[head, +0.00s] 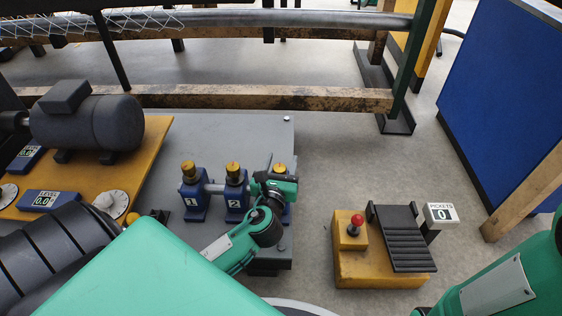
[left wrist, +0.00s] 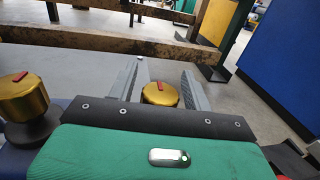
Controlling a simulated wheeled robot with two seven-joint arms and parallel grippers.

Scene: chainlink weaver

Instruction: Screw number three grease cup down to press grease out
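The number three grease cup has a brass cap (head: 280,168) and stands at the right end of a row of blue bearing blocks. My left gripper (head: 274,178) is at this cup and hides most of its block and its number. In the left wrist view the cap (left wrist: 160,94), with a red mark on top, sits between the two grey fingers (left wrist: 163,72). The fingers are apart, with a narrow gap showing on each side of the cap. Contact lower down is hidden. My right gripper is out of view; only part of my right arm shows at lower right.
Cup two (head: 233,168) and cup one (head: 188,168) stand left on a shaft (head: 214,188). A motor (head: 88,118) is at far left. A yellow pedestal with a red-knobbed lever (head: 357,221) and a black pedal (head: 403,237) stands right, by a PICKETS sign (head: 441,214) reading 0.

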